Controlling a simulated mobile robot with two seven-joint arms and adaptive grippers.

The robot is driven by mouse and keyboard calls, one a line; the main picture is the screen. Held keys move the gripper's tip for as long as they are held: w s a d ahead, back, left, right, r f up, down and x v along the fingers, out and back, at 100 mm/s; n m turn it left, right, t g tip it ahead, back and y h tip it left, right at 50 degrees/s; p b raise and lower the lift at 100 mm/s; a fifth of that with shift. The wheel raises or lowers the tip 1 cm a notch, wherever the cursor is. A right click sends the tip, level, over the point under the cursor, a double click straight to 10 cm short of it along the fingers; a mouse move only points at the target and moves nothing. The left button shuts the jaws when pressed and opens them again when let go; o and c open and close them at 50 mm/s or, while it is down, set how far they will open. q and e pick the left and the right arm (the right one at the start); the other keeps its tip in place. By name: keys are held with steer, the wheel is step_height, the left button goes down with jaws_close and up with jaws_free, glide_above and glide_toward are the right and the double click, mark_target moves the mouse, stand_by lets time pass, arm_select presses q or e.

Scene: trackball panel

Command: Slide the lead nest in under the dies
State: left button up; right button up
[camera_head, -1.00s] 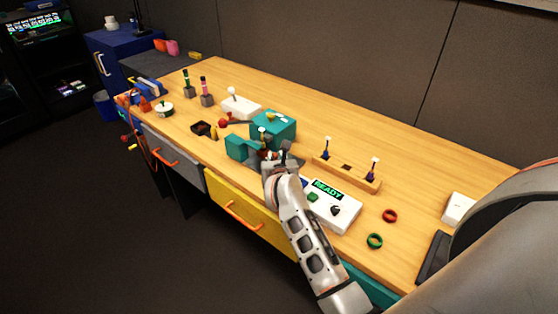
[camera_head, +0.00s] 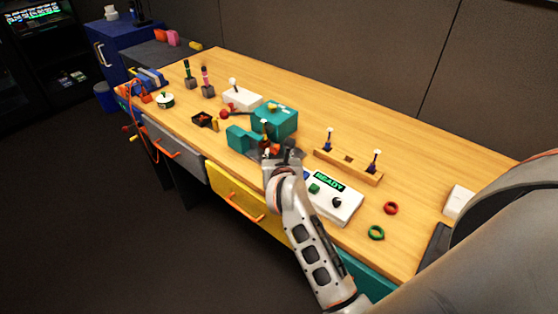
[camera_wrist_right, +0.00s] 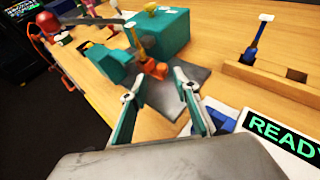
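The teal press (camera_head: 274,120) stands mid-bench, with a lower teal block (camera_head: 240,139) at its front left. I take the orange piece for the lead nest, but cannot be sure. The dies cannot be made out. My right gripper (camera_wrist_right: 155,88) is open and empty, its fingers apart just in front of the orange piece. In the head view the right gripper (camera_head: 280,157) partly hides this spot. My left gripper is not in view.
A white panel reading READY (camera_head: 335,200) lies close right of the gripper. Behind it is a wooden rack (camera_head: 347,167) with two blue posts.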

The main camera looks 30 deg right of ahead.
steer(key=v, duration=0.6)
steer(key=shift+s+a+r, duration=0.1)
steer(key=shift+a, duration=0.05)
steer(key=d+n+h, duration=0.1)
steer(key=s+d+r+n, duration=0.1)
steer(key=d+n+t+h, duration=0.1)
steer(key=shift+s+d+r+h, duration=0.3)
steer(key=s+a+f+n+t+y, duration=0.1)
steer(key=s+a+f+n+y, duration=0.2)
steer(key=n, duration=0.7)
steer(key=s+a+f+n+t+y, duration=0.15)
steer(key=a+n+y, duration=0.3)
steer(key=n, duration=0.45)
steer(key=s+a+f+n+t+y, duration=0.25)
steer(key=a+n, duration=0.25)
steer(key=n, duration=0.5)
steer(key=s+f+n+g, duration=0.4)
steer(key=s+f+n, duration=0.2)
steer(key=f, duration=0.3)
steer(key=s+f+n+g, duration=0.3)
steer(key=s+f+n, duration=0.3)
steer(key=f+n, duration=0.1)
steer(key=shift+s+d+f+g, duration=0.4)
steer(key=shift+f, duration=0.5)
